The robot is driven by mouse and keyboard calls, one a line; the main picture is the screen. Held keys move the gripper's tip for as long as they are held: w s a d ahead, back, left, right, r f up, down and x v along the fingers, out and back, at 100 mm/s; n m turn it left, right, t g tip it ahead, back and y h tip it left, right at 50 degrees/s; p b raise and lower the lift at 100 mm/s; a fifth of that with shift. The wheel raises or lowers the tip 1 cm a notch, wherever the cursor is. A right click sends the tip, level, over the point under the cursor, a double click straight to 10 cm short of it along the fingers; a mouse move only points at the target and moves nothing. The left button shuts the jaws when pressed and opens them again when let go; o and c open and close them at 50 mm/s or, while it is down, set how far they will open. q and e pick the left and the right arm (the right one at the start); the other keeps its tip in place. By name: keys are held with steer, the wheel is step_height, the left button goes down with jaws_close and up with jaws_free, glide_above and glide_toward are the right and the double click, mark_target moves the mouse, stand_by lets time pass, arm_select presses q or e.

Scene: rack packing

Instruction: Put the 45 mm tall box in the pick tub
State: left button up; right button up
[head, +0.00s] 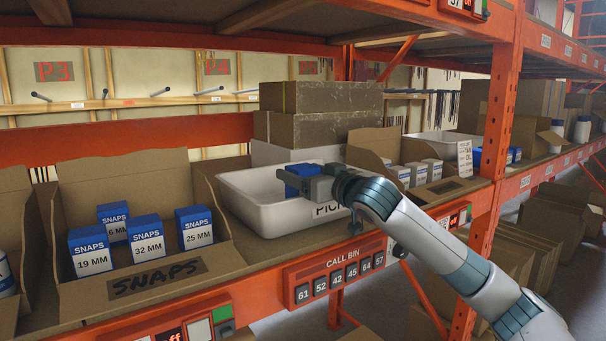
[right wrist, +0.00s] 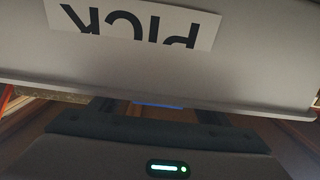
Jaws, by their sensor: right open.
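The white pick tub (head: 262,209) stands on the shelf, its PICK label on the front wall partly covered by my right arm. My right gripper (head: 309,181) is over the tub and open. A blue-topped box (head: 303,170) is at its fingers, over or inside the tub; its label is hidden, and I cannot tell whether it touches the tub floor. In the right wrist view the tub wall (right wrist: 130,65) fills the top, with a thin blue strip (right wrist: 158,105) below its edge. My left gripper is not in view.
A cardboard SNAPS bin (head: 155,280) at left holds several blue and white boxes, with the 19 MM (head: 91,252), 32 MM (head: 147,240) and 25 MM (head: 195,229) ones in front. Brown cartons (head: 320,130) stand behind the tub. An orange upright (head: 497,130) is at right.

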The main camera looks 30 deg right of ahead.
steer(key=shift+r, duration=0.1)
steer(key=s+d+b, duration=0.1)
steer(key=s+b, duration=0.4)
steer(key=s, duration=0.7)
steer(key=shift+d, duration=0.35)
stand_by(1.9)
